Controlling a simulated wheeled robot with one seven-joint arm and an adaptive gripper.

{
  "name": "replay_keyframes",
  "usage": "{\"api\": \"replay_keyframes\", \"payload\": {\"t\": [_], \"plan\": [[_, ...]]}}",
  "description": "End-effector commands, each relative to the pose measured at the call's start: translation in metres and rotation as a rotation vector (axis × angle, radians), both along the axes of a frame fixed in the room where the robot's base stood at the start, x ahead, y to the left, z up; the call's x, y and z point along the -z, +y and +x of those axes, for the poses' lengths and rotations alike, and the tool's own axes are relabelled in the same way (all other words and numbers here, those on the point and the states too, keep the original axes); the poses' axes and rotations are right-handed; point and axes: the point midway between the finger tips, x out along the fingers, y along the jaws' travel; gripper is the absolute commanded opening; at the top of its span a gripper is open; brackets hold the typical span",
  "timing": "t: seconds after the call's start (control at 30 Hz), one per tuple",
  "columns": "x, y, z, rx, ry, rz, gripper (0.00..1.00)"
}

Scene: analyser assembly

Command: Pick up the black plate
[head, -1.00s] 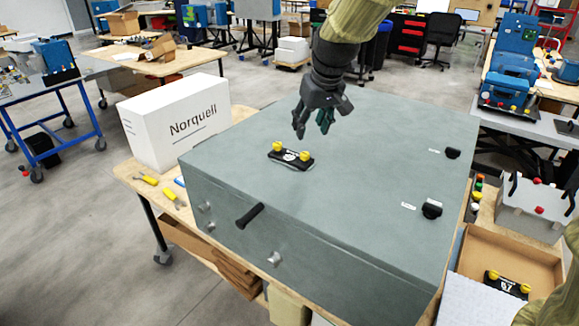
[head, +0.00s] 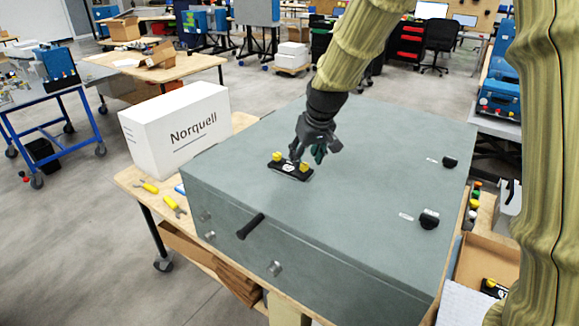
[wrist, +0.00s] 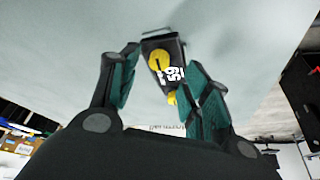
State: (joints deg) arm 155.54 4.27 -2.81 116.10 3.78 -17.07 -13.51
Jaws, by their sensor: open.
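The black plate (head: 289,171) lies flat on top of the grey analyser box (head: 370,190), with a yellow knob at each end and white markings between them. My gripper (head: 308,158) is just above the plate's right end, by the right yellow knob. In the wrist view the plate (wrist: 162,52) shows between my two open fingers (wrist: 158,88), beyond their tips or between them; I cannot tell whether they touch it. Part of the plate is hidden behind the right finger there. A second black plate with a yellow knob (head: 492,287) lies in a cardboard box at the lower right, partly hidden by my arm.
A white Norquell box (head: 180,130) stands left of the analyser. Black knobs (head: 429,218) stick up along the analyser's right side and a black handle (head: 250,226) is on its front. Yellow-handled tools (head: 172,203) lie on the wooden table. The analyser top around the plate is clear.

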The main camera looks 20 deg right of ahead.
Motion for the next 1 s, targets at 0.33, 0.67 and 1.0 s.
{"api": "replay_keyframes", "payload": {"t": [0.33, 0.67, 1.0], "plan": [[0.027, -0.001, 0.01, 0.001, 0.001, 0.0, 0.48], [0.032, -0.001, 0.012, 0.0, 0.0, 0.0, 0.48], [0.031, -0.001, 0.011, 0.0, 0.0, 0.0, 0.0]]}}
